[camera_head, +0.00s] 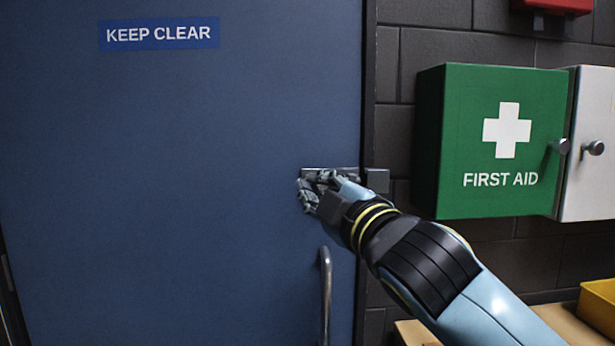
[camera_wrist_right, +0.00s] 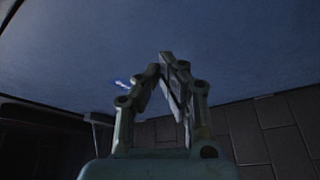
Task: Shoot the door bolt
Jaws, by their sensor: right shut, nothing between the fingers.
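The blue door (camera_head: 200,180) fills the left and middle of the head view. A grey metal bolt (camera_head: 345,170) is mounted near its right edge. A grey block-like keeper (camera_head: 377,180) sits on the frame just right of it. My right gripper (camera_head: 308,192) is in front of the bolt's left part and hides much of it. Its fingers are shut and empty, and their tips (camera_wrist_right: 167,58) are close together in the wrist view. I cannot tell whether they touch the bolt, or whether the bolt's rod enters the keeper. My left gripper is not in view.
A curved pull handle (camera_head: 325,290) is on the door below the gripper. A green first aid cabinet (camera_head: 485,190) hangs on the dark brick wall at right, beside a white cabinet (camera_head: 592,170). A yellow bin (camera_head: 600,302) stands at lower right.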

